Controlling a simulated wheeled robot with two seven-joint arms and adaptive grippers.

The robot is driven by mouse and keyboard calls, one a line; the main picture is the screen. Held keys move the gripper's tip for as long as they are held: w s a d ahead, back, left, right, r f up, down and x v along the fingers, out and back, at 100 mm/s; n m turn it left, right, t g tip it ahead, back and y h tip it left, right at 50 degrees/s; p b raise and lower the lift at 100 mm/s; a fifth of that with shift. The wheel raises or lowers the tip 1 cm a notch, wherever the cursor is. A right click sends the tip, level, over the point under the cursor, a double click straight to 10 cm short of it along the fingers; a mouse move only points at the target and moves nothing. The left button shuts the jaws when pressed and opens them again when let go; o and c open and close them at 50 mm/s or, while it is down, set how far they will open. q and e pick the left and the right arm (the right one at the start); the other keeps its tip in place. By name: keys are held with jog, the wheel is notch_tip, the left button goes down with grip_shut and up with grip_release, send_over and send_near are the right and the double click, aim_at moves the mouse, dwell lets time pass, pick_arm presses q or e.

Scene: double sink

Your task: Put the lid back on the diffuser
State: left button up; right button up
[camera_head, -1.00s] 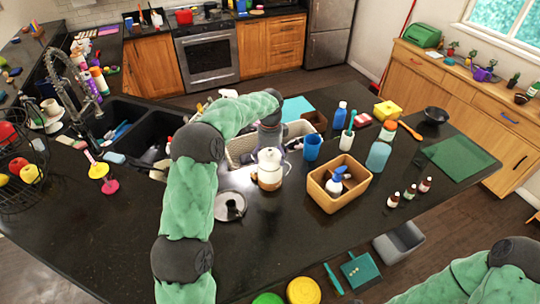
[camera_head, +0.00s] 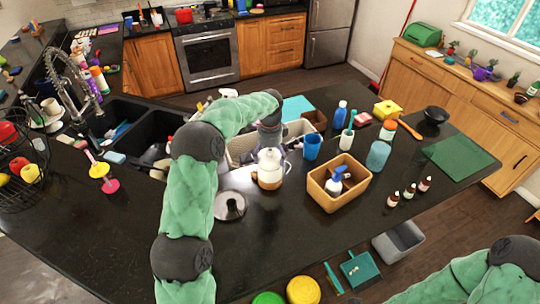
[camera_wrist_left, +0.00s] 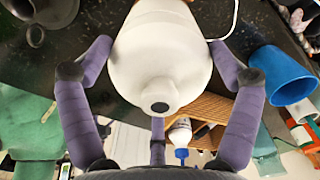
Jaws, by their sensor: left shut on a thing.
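The diffuser's white domed lid (camera_head: 270,158) is in the middle of the counter, above the diffuser's wood-coloured base (camera_head: 270,183). The lid appears upright and touching the base or just above it; I cannot tell if it is fully seated. In the left wrist view the white lid (camera_wrist_left: 160,60) fills the middle, with a dark hole in its tip. My left gripper (camera_head: 275,146) comes from behind it. Its purple fingers lie on both sides, shut on the lid. The base is hidden in the wrist view. My right arm shows at the lower right, its gripper out of view.
A blue cup (camera_head: 312,147) stands just right of the lid. A wooden box (camera_head: 326,198) holding a blue-topped bottle is near on the right. A round grey disc (camera_head: 230,205) lies to the left. A white basket (camera_head: 240,150) is behind. The front left counter is clear.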

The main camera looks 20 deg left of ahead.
dwell(0.6)
dwell(0.3)
pick_arm(q)
jog(key=o, duration=0.9)
jog(key=shift+c, duration=0.2)
jog(key=shift+r+p, duration=0.1)
jog(key=shift+p, duration=0.2)
jog(key=shift+r+p, duration=2.5)
jog(key=shift+r, duration=0.9)
grip_shut()
